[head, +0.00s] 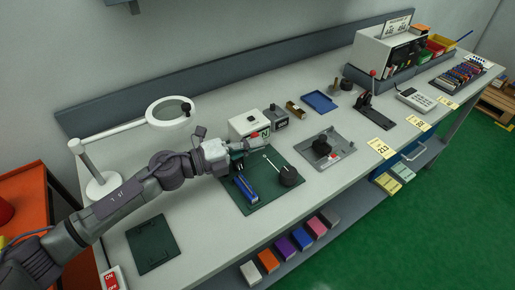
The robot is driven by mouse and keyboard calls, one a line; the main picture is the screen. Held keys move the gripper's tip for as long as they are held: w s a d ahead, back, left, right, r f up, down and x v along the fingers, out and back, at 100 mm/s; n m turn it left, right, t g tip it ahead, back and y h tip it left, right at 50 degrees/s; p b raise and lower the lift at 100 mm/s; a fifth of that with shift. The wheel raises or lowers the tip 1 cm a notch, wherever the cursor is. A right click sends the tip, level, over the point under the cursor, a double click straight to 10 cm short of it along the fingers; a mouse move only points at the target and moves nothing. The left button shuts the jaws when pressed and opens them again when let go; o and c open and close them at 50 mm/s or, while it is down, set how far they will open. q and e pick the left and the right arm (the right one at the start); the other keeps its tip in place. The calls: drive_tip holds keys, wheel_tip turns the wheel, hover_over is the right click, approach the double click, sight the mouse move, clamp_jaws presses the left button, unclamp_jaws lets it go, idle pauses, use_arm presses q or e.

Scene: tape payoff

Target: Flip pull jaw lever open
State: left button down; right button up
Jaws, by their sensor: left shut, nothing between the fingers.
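My left gripper (240,149) reaches in from the left and is shut and empty above the back edge of a dark green plate (262,199). On this plate stand a round black part (290,177), a thin light rod (273,164) slanting from it, and a blue block-like part (246,189) at the left. The fingertips are close to the rod's far end; I cannot tell if they touch. Which part is the pull jaw lever is too small to tell. My right gripper is not in view.
A white box (248,123) stands just behind my gripper, with a grey box (276,117) beside it. A grey plate with a black knob (322,148) lies to the right. A magnifier lamp (168,111) stands at the left. Bench room in front of the plate is narrow.

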use_arm(q)
drive_tip(key=w+a+r+n+t+h+p, duration=0.1)
drive_tip(key=w+n, duration=0.5)
drive_tip(key=n, duration=0.6)
drive_tip(key=shift+a+r+t+p, duration=0.55)
drive_tip(key=shift+a+p, duration=0.7)
drive_tip(key=shift+a, duration=0.55)
drive_tip(key=shift+w, duration=0.1)
